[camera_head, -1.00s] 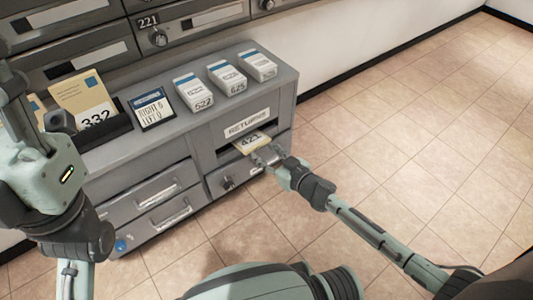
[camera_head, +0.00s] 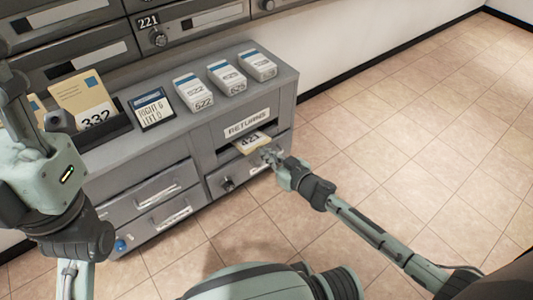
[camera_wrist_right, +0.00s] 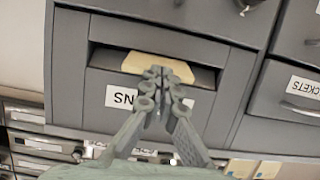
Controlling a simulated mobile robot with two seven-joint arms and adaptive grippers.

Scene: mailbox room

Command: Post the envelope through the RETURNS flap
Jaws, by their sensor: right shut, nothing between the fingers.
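The cream envelope (camera_head: 252,141), marked 421, sticks partly out of the slot under the RETURNS label (camera_head: 246,124). Its inner part is hidden inside the slot. In the right wrist view the envelope (camera_wrist_right: 158,66) lies across the slot opening (camera_wrist_right: 110,60), beyond my fingertips. My right gripper (camera_head: 268,154) is at the envelope's outer edge, with its fingers (camera_wrist_right: 160,80) together and nothing between them. Whether the fingertips touch the edge is unclear. My left arm stands at the left of the head view, but its gripper fingers do not show.
The grey cabinet (camera_head: 150,145) carries a dark tray (camera_head: 95,136) with an envelope marked 332 (camera_head: 85,98), a small sign (camera_head: 152,109) and several white stacks. Drawers lie left of the slot. The tiled floor (camera_head: 400,120) at right is clear.

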